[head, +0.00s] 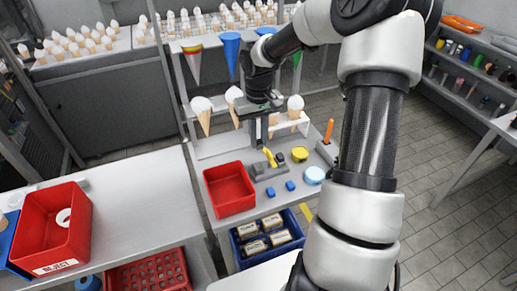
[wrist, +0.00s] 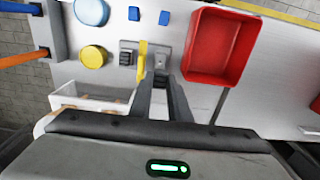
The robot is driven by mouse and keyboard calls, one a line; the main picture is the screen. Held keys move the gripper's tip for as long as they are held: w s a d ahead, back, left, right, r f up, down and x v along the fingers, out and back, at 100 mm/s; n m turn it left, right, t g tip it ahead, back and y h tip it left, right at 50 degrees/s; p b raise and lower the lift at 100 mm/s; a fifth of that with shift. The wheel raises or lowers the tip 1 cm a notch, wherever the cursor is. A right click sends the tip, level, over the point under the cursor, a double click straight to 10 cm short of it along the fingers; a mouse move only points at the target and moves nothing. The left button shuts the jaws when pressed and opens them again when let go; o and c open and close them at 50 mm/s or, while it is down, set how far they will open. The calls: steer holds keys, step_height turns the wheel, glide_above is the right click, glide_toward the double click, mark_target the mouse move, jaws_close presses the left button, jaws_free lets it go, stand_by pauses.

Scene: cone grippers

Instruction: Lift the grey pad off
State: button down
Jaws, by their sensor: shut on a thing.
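My gripper (wrist: 161,80) points down over the bench. Its two dark fingers are close together at the tips, shut on a small grey piece that I take to be the grey pad; the fingers hide most of it. In the wrist view the tips overlap the right part of a grey clamp fixture (wrist: 128,56) with a yellow lever (wrist: 142,62). In the head view the fixture (head: 267,172) stands on the bench in front of my gripper (head: 252,132). I cannot tell whether the piece touches the fixture.
A red bin (head: 230,190) stands left of the fixture. White-topped cones (head: 202,114) hang in a rack close behind. A blue crate (head: 268,237) is below.

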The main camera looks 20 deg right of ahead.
mark_target(258, 142)
steer(key=shift+r+p, duration=1.7)
steer(key=shift+r, duration=1.3)
